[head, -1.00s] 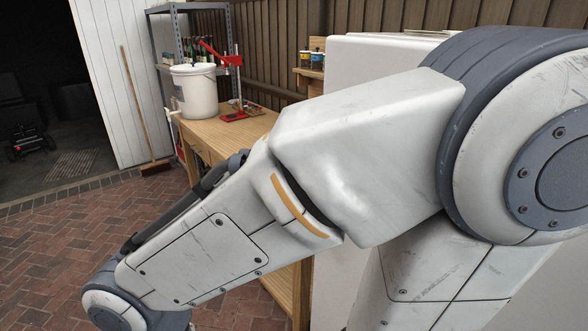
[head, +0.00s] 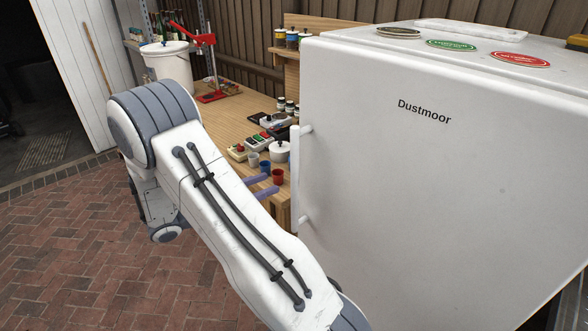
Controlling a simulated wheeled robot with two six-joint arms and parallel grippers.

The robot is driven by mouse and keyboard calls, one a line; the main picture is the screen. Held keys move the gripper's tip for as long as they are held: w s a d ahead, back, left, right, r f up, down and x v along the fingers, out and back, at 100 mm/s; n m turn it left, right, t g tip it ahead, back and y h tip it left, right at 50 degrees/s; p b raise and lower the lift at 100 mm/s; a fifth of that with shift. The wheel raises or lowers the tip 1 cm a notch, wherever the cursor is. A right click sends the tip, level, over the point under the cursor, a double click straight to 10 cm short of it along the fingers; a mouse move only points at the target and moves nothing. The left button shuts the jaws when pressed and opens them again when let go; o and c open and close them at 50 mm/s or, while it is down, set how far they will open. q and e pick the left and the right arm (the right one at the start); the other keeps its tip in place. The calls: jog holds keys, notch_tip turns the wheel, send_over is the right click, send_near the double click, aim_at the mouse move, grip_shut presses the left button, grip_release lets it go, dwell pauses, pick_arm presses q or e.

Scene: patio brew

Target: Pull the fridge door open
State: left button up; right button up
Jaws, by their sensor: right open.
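The white fridge (head: 430,190), marked "Dustmoor", fills the right of the head view. Its front door looks shut, though I cannot see a seam. The white vertical bar handle (head: 295,180) stands out from the door near its left edge on two short posts. My right gripper (head: 272,184) shows as two purple fingers just left of the handle, pointing towards it. They are open, with a gap between them, and hold nothing. They look apart from the bar, but the depth is hard to judge. My forearm hides the rest of the hand. My left gripper is out of view.
Left of the fridge, a wooden workbench (head: 228,121) holds a white bucket (head: 168,72), a red bench tool (head: 207,62), cups and a small white pot (head: 279,151). Round coloured mats lie on the fridge top. Brick floor (head: 75,255) is clear at left.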

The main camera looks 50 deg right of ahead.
aim_at(294, 173)
jog(key=p+x, duration=0.2)
jog(key=x, duration=0.7)
jog(key=shift+p, duration=0.35)
jog(key=shift+c, duration=0.4)
grip_shut()
dwell(0.5)
